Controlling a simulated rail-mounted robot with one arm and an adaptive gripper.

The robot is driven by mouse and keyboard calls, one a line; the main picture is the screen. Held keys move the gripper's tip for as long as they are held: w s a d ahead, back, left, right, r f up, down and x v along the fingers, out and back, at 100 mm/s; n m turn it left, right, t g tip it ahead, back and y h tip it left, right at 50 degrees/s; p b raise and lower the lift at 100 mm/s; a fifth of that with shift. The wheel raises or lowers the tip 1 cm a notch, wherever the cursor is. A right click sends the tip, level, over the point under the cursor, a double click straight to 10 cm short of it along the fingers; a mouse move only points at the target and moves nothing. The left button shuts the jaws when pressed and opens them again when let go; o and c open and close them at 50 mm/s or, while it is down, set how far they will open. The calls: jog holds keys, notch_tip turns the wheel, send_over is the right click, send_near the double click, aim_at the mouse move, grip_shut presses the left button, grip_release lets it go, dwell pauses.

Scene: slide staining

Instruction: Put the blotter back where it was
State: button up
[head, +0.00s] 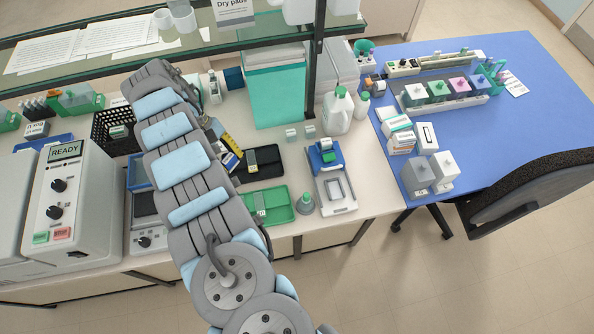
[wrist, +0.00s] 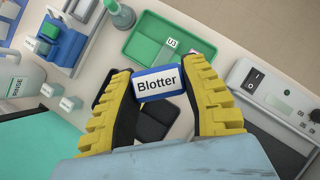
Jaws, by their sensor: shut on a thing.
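My gripper (wrist: 158,84) has yellow ribbed fingers, shut on the blotter (wrist: 157,83). The blotter is a small white-and-blue block labelled "Blotter", held between the fingertips. In the wrist view it appears over a black tray (wrist: 150,122), which the fingers and blotter partly cover. How high it is above the tray is hard to tell. In the head view my arm covers much of the gripper; a yellow finger (head: 231,143) shows left of the black tray (head: 262,161).
A green tray (head: 278,216) with a labelled slide lies in front of the black tray. To its right are a green-topped bottle (head: 305,203) and a white device (head: 337,191) beside a blue holder (head: 325,153). A teal bin (head: 277,95) stands behind; a black basket (head: 117,145) is left.

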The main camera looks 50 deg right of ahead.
jog(key=s+d+f+n+h+p, duration=0.2)
jog(key=s+d+f+n+p, duration=0.3)
jog(key=s+d+f, duration=0.5)
jog(key=shift+s+d+n+t+h+p, duration=0.2)
jog(key=shift+s+n+t+h+p, duration=0.35)
jog(key=shift+s, duration=0.85)
jog(key=shift+s+d+n+t+h+p, duration=0.25)
jog(key=shift+s+n+p, duration=0.55)
jog(key=shift+s, duration=0.6)
jog(key=shift+s+d+n+t+h+p, duration=0.25)
jog(key=shift+s+n+t+p, duration=0.35)
jog(key=shift+s, duration=0.8)
jog(key=shift+w+d+f+b, duration=0.15)
jog(key=shift+w+f+b, duration=0.15)
jog(key=shift+f+b, duration=0.25)
jog(key=shift+w+d+f+b, duration=1.1)
jog(key=shift+w+b, duration=0.3)
jog(key=shift+w, duration=0.1)
jog(key=shift+w+d+f+b, duration=1.05)
jog(key=shift+w+b, duration=0.4)
jog(key=shift+w, duration=0.1)
jog(key=shift+w+d+f+b, duration=1.1)
jog(key=shift+w+b, duration=0.3)
jog(key=shift+w, duration=0.1)
jog(key=shift+w+d+f+b, duration=0.2)
jog(key=shift+w+f, duration=0.15)
jog(key=shift+f, duration=0.1)
jog(key=shift+w+d+f+b, duration=0.2)
jog(key=shift+w+f, duration=0.1)
jog(key=shift+f, duration=0.15)
